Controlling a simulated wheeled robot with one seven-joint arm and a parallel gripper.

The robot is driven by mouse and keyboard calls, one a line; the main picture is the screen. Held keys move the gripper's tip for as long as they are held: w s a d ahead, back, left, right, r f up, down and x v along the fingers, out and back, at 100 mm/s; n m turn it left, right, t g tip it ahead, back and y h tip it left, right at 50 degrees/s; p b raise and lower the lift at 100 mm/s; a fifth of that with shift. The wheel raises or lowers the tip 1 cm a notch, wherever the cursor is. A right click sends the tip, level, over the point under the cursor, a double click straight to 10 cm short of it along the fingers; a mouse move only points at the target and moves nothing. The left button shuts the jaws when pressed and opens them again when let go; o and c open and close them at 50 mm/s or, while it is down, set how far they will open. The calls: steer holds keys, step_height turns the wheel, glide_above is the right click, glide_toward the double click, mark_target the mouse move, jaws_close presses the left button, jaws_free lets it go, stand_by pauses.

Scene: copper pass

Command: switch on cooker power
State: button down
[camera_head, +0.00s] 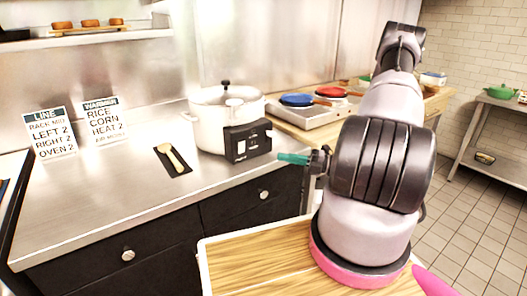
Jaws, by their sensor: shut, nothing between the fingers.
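The cooker is a round white pot (208,122) with a lid and dark knob on the steel counter. A black control box (234,150) is on its front right, with small white markings or switches too small to read. My gripper (280,157) has teal fingertips and is shut and empty. It points left toward the control box, in front of the counter edge and a little right of the box. A gap shows between them in the picture; I cannot tell how far apart they are in depth.
A wooden spoon (173,157) lies on a black mat left of the cooker. Two signs (50,133) stand at the back left. Red and blue pans (297,99) sit on a hob behind my arm. Black drawers (160,247) are below the counter.

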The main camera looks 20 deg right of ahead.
glide_toward(240, 145)
steer(key=s+a, duration=0.1)
steer(key=a, duration=0.4)
steer(key=shift+w+r, duration=0.15)
steer(key=shift+w, duration=0.4)
steer(key=shift+w+r, duration=0.15)
steer(key=shift+w, duration=0.4)
steer(key=shift+w+a+r, duration=0.1)
steer(key=shift+w+a, duration=0.1)
steer(key=shift+w, duration=0.45)
steer(key=shift+w+a+r+m+h, duration=0.1)
steer(key=shift+w+a+m+h, duration=0.1)
steer(key=shift+m+h, duration=0.1)
steer(key=shift+d, duration=0.15)
